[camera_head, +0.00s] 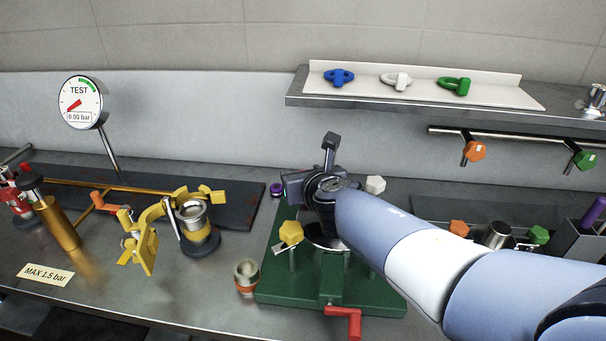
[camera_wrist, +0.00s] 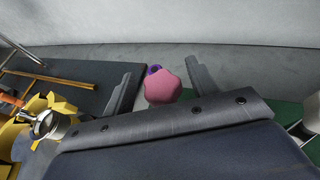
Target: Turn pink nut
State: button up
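The pink nut (camera_wrist: 162,88) shows in the wrist view as a rounded, lobed knob. It lies between the two dark fingers of my gripper (camera_wrist: 160,76), with a visible gap on each side. My gripper is open and I see no finger touching the nut. In the head view my gripper (camera_head: 312,174) is over the back of the green stand (camera_head: 370,287). The pink nut is hidden there behind my gripper and arm.
A yellow nut (camera_head: 291,233) and a white nut (camera_head: 375,184) are close to my gripper. A red handle (camera_head: 345,320) sticks out in front. A yellow clamp (camera_head: 145,243) and a metal coupling (camera_head: 197,222) stand left. A shelf (camera_head: 420,105) with coloured shackles is above.

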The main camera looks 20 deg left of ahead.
jog(key=p+v, duration=0.1)
jog(key=v, duration=0.4)
jog(key=p+v, duration=0.2)
jog(key=v, duration=0.2)
jog(key=shift+s+d+r, duration=0.15)
jog(key=shift+s+r, duration=0.1)
jog(key=shift+r, duration=0.1)
jog(key=shift+s+d, duration=0.35)
jog(key=shift+d, duration=0.05)
